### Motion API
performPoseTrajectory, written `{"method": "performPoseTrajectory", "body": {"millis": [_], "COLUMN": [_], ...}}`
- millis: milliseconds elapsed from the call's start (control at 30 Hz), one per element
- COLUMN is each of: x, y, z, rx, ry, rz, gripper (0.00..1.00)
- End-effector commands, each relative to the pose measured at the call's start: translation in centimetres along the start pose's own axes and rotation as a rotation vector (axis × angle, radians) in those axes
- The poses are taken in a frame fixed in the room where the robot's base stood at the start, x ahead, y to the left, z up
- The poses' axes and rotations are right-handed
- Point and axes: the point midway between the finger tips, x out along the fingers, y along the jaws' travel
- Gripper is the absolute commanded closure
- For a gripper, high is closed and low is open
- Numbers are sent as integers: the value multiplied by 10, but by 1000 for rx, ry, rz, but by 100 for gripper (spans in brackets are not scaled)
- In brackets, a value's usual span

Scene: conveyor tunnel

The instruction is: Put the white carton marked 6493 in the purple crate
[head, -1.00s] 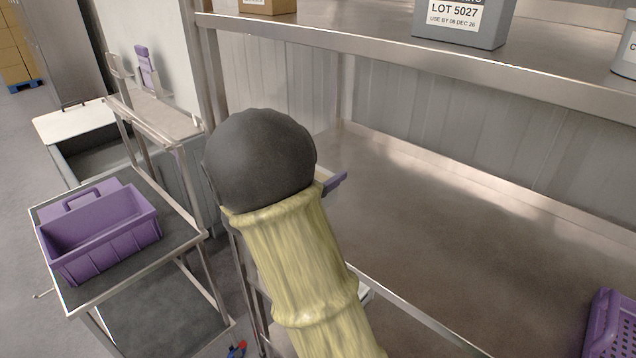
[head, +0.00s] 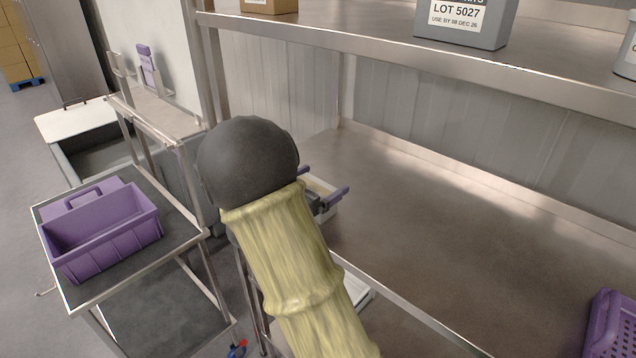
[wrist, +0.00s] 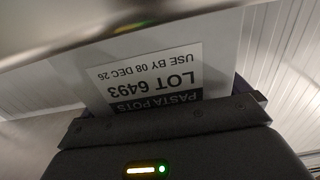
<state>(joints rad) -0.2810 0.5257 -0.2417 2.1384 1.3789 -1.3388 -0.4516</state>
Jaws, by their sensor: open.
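The white carton (wrist: 220,60) fills much of the wrist view, its label upside down and reading "PASTA POTS LOT 6493". In the head view, a pale box edge (head: 322,186) by the purple fingers appears to be this carton, mostly hidden by my arm. My gripper (head: 326,181) is open, with a finger on either side of the pale box; I cannot tell if they touch it. A purple open container with a handle (head: 105,235) stands on the cart at left. A purple perforated crate (head: 610,325) is partly in view at lower right; which one is meant is unclear.
The steel shelf surface (head: 450,240) is clear in the middle. An upper shelf (head: 400,52) crosses above it, bearing a grey LOT 5027 box (head: 465,22). Shelf posts stand close to my arm. The cart (head: 175,238) is at left.

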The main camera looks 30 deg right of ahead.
Motion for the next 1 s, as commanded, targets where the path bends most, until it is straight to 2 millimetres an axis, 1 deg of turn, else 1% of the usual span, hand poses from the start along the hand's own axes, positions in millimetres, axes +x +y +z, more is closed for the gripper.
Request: {"method": "performPoseTrajectory", "body": {"millis": [67,167,267,600,700,833,1000], "x": [-4,-16,-32,-99,-112,-120,-121], "y": [-1,-1,-1,-2,-1,-1,0], "z": [0,0,1,1,0,0,-1], "rx": [1,3,1,2,2,1,0], "ry": [0,0,-1,-1,0,0,0], "rz": [-2,-4,-5,-7,-5,-3,0], "gripper": [0,0,0,0,0,0,0]}}
